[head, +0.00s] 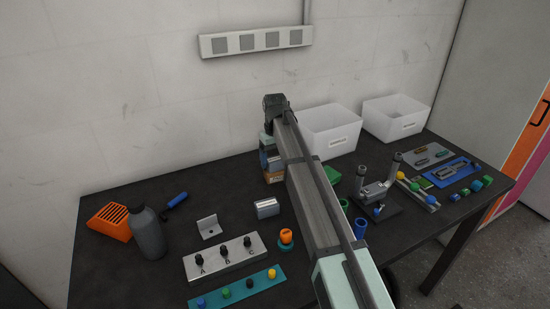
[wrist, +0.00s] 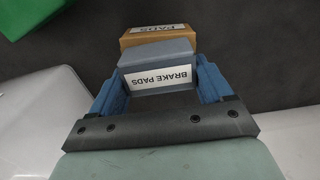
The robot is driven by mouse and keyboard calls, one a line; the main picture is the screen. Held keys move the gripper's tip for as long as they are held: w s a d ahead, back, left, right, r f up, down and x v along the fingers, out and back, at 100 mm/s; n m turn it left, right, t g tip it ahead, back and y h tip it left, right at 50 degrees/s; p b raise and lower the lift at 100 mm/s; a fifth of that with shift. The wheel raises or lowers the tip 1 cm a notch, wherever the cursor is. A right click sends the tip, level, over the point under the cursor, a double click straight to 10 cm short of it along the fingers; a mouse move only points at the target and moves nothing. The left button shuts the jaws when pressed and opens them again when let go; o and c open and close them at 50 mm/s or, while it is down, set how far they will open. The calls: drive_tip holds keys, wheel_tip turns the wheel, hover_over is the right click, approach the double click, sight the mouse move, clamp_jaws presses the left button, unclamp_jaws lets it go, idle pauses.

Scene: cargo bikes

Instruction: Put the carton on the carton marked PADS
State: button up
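A blue-grey carton (wrist: 158,48) with a white BRAKE PADS label sits between the blue fingers of my gripper (wrist: 158,78) in the wrist view, and the fingers are closed on its sides. A brown carton (wrist: 187,38) with a white label reading PADS shows just beyond it, partly hidden by the held carton. In the head view, the brown carton (head: 272,177) is at the back of the dark table, below my gripper (head: 267,150). The held carton is mostly hidden there by my arm. I cannot tell whether the two cartons touch.
Two white bins (head: 330,140) (head: 397,124) stand at the back right. A silver block (head: 267,208) and an orange button (head: 286,237) are in front of the cartons. A grey bottle (head: 148,235) and orange rack (head: 111,220) are at left. Small parts crowd the right.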

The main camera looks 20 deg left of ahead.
sight(275, 158)
drive_tip(key=o, duration=0.4)
drive_tip(key=shift+c, duration=0.2)
wheel_tip(275, 158, up, 12)
drive_tip(key=shift+r, duration=0.2)
idle(0.4)
